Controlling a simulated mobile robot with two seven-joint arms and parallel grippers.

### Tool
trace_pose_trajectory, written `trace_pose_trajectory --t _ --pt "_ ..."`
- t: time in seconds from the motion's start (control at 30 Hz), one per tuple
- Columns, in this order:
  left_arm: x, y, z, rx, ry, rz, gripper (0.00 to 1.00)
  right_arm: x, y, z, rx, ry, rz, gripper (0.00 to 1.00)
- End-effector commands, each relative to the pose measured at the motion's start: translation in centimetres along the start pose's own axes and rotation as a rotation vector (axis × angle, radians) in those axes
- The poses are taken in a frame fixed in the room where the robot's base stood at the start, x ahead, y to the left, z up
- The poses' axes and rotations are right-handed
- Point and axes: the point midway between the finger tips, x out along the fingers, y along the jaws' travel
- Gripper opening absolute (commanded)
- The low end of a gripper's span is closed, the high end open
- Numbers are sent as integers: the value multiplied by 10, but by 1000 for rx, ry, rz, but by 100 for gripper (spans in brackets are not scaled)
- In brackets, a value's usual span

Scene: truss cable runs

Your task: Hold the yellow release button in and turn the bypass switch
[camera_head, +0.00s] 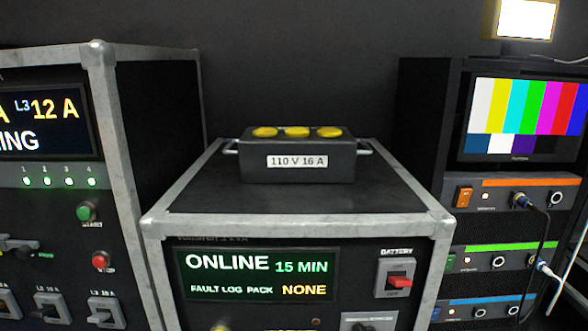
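The middle cabinet (300,222) has a lit display (258,275) reading "ONLINE 15 MIN" and "FAULT LOG PACK NONE". At the bottom edge below the display, a small yellow part (221,328) is cut off; I cannot tell whether it is the release button. A grey plate with a dark knob (364,326) is cut off at the bottom right of this cabinet; it may be the bypass switch, but its label and position cannot be read. Neither of my grippers can be made out in the head view.
A red battery switch (400,281) is on the cabinet's right. A black 110 V 16 A box (298,160) with yellow caps stands on top. The left rack has a green start button (86,211) and red stop button (101,261). A cable (546,235) hangs at the right rack.

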Motion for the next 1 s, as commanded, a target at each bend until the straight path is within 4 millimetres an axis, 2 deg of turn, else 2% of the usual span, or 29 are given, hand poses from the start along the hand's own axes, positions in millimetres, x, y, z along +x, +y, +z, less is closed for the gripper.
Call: trace_pose_trajectory --t 0.03,0.17,1.0 --pt "0 0 0 0 0 0 13 0 0 -1 0 1 0 50" --pt "0 0 -1 0 1 0 0 0 0 -1 -1 2 0 50" --pt "1 0 -3 1 6 0 0 0 0 -2 -2 4 0 50"
